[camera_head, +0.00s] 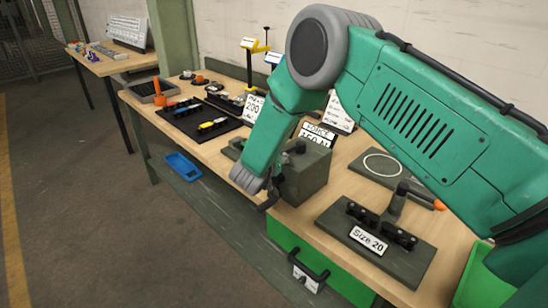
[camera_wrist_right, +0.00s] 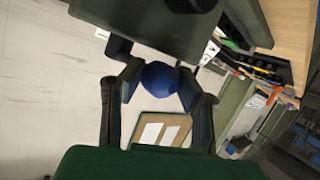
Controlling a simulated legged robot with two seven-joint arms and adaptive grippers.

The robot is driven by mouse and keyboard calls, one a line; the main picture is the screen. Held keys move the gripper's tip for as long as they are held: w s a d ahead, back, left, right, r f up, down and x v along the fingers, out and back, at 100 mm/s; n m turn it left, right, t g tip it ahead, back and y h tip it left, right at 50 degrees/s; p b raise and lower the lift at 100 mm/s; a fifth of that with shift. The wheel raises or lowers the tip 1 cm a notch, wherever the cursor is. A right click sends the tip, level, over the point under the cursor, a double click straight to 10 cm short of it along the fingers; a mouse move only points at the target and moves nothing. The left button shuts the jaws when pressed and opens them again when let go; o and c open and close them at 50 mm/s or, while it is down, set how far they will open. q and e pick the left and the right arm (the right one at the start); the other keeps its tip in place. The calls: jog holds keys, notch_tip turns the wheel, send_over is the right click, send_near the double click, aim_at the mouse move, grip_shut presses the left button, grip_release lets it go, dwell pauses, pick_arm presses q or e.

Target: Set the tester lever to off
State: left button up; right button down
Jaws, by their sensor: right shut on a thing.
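The tester is a dark grey box (camera_head: 308,172) at the front edge of the workbench, with a white label (camera_head: 318,133) behind its top. My right gripper (camera_head: 268,200) is low at the box's front left corner. In the right wrist view a round blue knob (camera_wrist_right: 160,78) sits between the two fingers of my right gripper, which are shut on it. The dark underside or side of a box (camera_wrist_right: 165,25) fills the top of that view. The lever's shaft and its setting marks are hidden. My left gripper is not in view.
A plate labelled Size 20 (camera_head: 400,250) with black fittings stands right of the tester. Below the bench top are a green drawer (camera_head: 290,252) with a black handle and a blue tray (camera_head: 182,167). Black trays (camera_head: 185,122) hold parts farther left. The floor in front is clear.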

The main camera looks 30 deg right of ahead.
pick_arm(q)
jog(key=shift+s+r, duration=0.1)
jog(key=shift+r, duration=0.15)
pick_arm(e)
jog(key=shift+s+d+r+n+t, duration=0.2)
jog(key=shift+d+r+n+t, duration=0.1)
jog(key=shift+d, duration=0.15)
jog(key=c, duration=1.1)
grip_release()
jog(key=shift+w, duration=0.1)
jog(key=shift+c, duration=0.2)
jog(key=shift+w+d+f, duration=0.15)
jog(key=shift+d+f, duration=0.2)
jog(key=shift+f, duration=0.05)
jog(key=shift+y, duration=0.3)
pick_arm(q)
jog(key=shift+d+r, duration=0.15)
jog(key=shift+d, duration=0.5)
pick_arm(e)
jog(key=v, duration=1.1)
